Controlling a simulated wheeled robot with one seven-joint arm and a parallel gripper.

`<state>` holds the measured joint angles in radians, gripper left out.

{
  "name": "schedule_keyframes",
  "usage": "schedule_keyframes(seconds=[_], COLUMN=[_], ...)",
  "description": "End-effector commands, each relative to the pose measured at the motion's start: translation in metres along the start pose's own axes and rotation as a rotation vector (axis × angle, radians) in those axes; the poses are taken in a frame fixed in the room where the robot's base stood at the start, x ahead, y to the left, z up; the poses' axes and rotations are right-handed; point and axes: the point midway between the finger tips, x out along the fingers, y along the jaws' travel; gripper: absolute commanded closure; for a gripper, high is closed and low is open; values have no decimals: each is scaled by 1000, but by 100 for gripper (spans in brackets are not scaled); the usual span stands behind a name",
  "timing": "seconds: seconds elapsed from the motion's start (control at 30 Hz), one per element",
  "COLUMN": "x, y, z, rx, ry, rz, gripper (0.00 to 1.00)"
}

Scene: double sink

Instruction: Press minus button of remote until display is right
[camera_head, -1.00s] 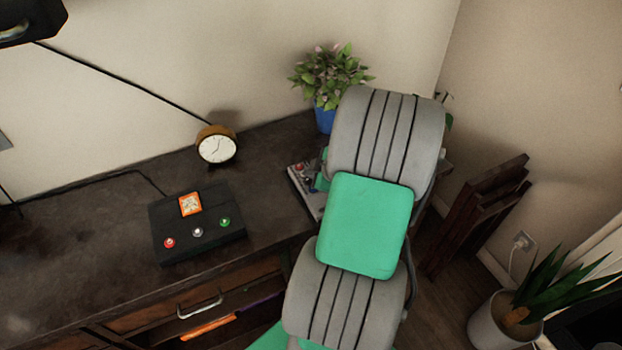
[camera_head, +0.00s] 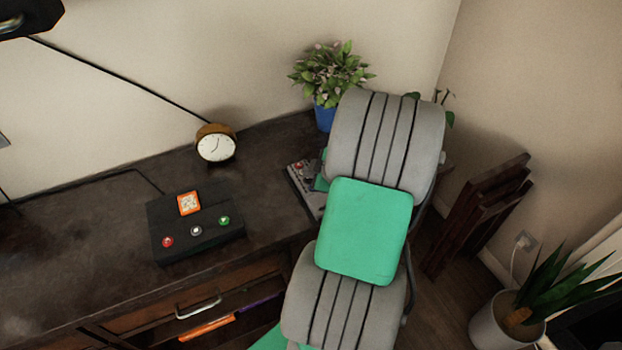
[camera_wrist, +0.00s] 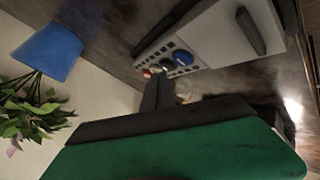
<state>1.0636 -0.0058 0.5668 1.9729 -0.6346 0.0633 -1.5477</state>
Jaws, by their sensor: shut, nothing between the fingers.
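A light grey device with buttons (camera_wrist: 205,42) is on the dark table, and its panel shows in the wrist view with a red button (camera_wrist: 147,72), a dark button, a blue button (camera_wrist: 183,58) and a black raised bar. In the head view, its left part (camera_head: 300,172) shows beside my arm, which hides the rest. My gripper (camera_wrist: 158,82) is shut and empty, its tip close to the red and dark buttons; I cannot tell whether it touches. No minus sign or display reading is legible.
A black box (camera_head: 225,250) with red, white and green buttons and an orange-framed tile stands to the left. A clock (camera_head: 216,147) stands behind it. A blue-potted plant (camera_head: 324,118) is at the back, near my arm. An open drawer (camera_head: 240,308) sticks out below.

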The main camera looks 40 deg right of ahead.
Motion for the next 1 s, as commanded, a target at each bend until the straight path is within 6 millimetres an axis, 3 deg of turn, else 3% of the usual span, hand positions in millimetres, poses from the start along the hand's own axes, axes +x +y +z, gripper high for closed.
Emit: schedule_keyframes(seconds=[1.0], x=[6], y=[-4], z=[4], rx=[0], ry=[0], rz=[0], gripper=[100])
